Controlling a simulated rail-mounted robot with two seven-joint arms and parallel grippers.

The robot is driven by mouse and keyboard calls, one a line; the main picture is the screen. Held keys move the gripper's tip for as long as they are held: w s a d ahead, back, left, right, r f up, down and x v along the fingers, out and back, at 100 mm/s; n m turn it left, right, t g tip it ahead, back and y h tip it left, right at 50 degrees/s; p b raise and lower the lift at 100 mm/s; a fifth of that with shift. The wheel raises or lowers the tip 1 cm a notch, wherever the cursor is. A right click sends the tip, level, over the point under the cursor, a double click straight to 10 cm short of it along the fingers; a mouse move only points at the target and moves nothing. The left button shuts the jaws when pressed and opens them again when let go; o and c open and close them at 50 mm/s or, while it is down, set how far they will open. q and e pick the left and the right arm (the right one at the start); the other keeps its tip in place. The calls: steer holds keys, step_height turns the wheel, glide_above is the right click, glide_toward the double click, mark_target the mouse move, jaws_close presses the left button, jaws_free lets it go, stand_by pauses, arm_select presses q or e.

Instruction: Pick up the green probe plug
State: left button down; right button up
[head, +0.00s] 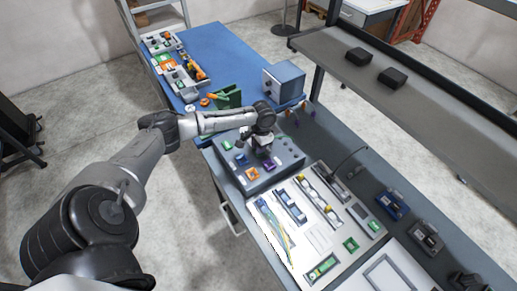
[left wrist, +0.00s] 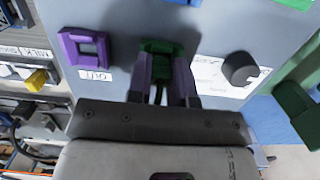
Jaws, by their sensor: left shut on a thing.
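My left gripper (head: 262,146) is over the grey panel box (head: 287,171) in the head view, pointing down at its face. In the left wrist view its two fingers (left wrist: 162,80) are closed on a dark green piece, the green probe plug (left wrist: 160,47), right against or just above the grey panel face (left wrist: 125,20). I cannot tell whether the plug sits in a socket. The fingers hide the plug's lower part. In the head view the gripper hides the plug. My right gripper is in neither view.
A purple square socket (left wrist: 83,47) and a black knob (left wrist: 240,68) flank the fingers. Blue and orange (head: 253,174) sockets are also on the panel. A blue-grey box (head: 284,80) stands behind; a white board (head: 318,238) with several parts lies in front.

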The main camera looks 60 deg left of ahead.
arm_select(q)
steer(key=shift+r, duration=0.1)
steer(key=shift+r, duration=0.6)
step_height(320, 180, up, 3)
steer(key=w+d+r, duration=0.5)
steer(key=d+r, duration=0.1)
steer(key=d, duration=0.4)
steer(key=shift+w+d+r, duration=0.15)
steer(key=shift+w+r, duration=0.15)
steer(key=shift+w, duration=0.05)
steer(key=shift+r, duration=0.3)
steer(key=shift+r+p, duration=0.6)
steer(key=shift+p, duration=0.6)
steer(key=shift+r, duration=0.1)
